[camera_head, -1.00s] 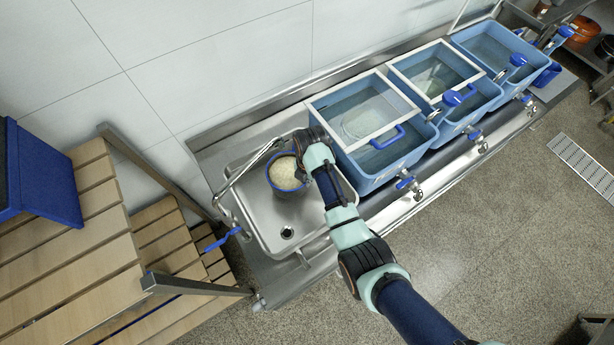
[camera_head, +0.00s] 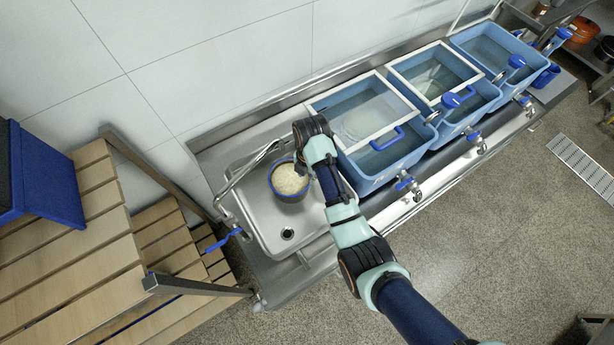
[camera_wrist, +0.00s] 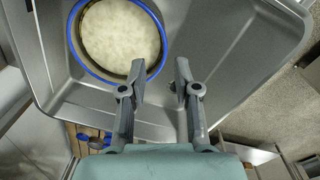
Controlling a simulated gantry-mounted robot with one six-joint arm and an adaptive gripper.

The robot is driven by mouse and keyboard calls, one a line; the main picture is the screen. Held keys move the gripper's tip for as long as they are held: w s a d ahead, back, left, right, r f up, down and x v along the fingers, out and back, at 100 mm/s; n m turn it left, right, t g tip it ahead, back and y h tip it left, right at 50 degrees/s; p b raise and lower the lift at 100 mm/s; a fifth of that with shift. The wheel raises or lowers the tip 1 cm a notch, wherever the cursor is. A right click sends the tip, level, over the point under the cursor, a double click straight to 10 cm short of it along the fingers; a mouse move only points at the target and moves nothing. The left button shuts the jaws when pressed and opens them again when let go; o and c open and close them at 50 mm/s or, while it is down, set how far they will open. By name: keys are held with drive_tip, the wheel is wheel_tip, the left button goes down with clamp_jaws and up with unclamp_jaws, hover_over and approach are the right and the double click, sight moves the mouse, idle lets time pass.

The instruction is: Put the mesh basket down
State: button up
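The mesh basket (camera_head: 288,196) has a blue rim and is filled with pale grains. It stands in the metal sink (camera_head: 250,228), near the tap side. It also shows in the wrist view (camera_wrist: 70,38), seen from above. My gripper (camera_wrist: 160,68) is open in the wrist view, with a clear gap between its two fingers. The left finger overlaps the basket's right rim in that view; I cannot tell whether it touches. Nothing is held between the fingers. In the head view the fingers are mostly hidden by my wrist, right beside the basket.
Blue water tanks (camera_head: 370,180) with blue-handled taps stand in a row right of the sink. A metal faucet (camera_head: 243,172) arches over the sink's left side. Wooden slatted shelves (camera_head: 70,245) and a blue bin (camera_head: 45,180) are at the left. The sink's front is clear around the drain (camera_head: 287,234).

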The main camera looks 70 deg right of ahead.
wheel_tip(320, 180, up, 8)
drive_tip(key=p, duration=0.1)
drive_tip(key=shift+s, duration=0.2)
